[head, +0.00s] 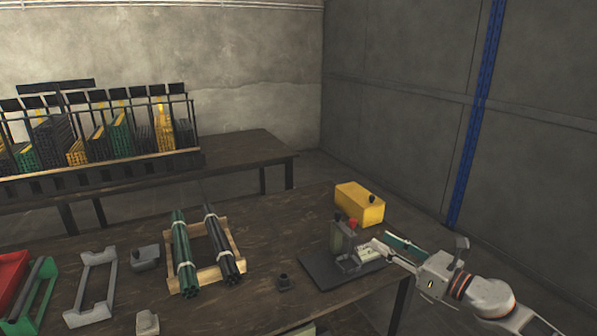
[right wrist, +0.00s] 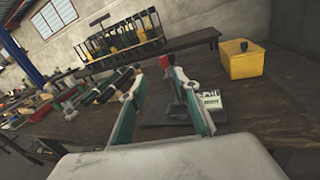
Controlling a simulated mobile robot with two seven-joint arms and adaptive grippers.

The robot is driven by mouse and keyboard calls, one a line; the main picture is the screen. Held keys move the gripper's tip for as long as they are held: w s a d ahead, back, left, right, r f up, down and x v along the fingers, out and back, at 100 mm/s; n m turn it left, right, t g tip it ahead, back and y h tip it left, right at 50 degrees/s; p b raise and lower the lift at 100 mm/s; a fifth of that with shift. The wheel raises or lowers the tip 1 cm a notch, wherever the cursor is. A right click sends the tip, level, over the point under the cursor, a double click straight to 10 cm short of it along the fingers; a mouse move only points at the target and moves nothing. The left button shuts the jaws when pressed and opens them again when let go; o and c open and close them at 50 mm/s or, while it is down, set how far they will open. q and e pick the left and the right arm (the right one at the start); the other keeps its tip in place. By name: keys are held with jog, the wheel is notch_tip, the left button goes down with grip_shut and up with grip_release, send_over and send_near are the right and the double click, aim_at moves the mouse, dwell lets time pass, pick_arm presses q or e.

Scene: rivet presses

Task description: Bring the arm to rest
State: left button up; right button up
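My right arm comes in from the right in the head view. Its gripper (head: 382,241) is beside the small rivet press (head: 343,236), on the press's right side. In the right wrist view the two green-and-white fingers of the gripper (right wrist: 158,80) stand apart with nothing held between them. The press (right wrist: 183,92) shows beyond the right finger, which partly hides it. I cannot tell whether the gripper touches the press. My left gripper is in neither view.
The press stands on a dark base plate (head: 318,272) near the table's right edge. A yellow box with a black knob (head: 360,205) is behind it. A wooden rack (head: 206,277) holds green and black rod bundles. Grey and green trays lie left. A stocked rack stands on the back table (head: 245,150).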

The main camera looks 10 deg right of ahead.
pick_arm(q)
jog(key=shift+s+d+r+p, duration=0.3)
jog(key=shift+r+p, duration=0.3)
jog(key=shift+p, duration=0.6)
pick_arm(e)
jog(key=s+a+f+n+g+h, duration=0.1)
jog(key=s+a+f+n+h, duration=0.1)
jog(key=s+f+n, duration=0.8)
jog(key=s+a+f+n+g+h, duration=0.2)
jog(key=s+a+f+n+h, duration=0.1)
jog(key=s+f+n, duration=0.7)
jog(key=s+a+f+n+g+h, duration=0.1)
jog(key=s+a+f+n+h, duration=0.1)
jog(key=s+f+n, duration=0.8)
jog(key=s+a+n, duration=0.1)
jog(key=s+n, duration=0.2)
jog(key=n, duration=0.1)
jog(key=shift+s+a+f+n+g+h, duration=0.25)
jog(key=shift+a+f+n+g+h, duration=0.05)
jog(key=shift+a+f, duration=0.1)
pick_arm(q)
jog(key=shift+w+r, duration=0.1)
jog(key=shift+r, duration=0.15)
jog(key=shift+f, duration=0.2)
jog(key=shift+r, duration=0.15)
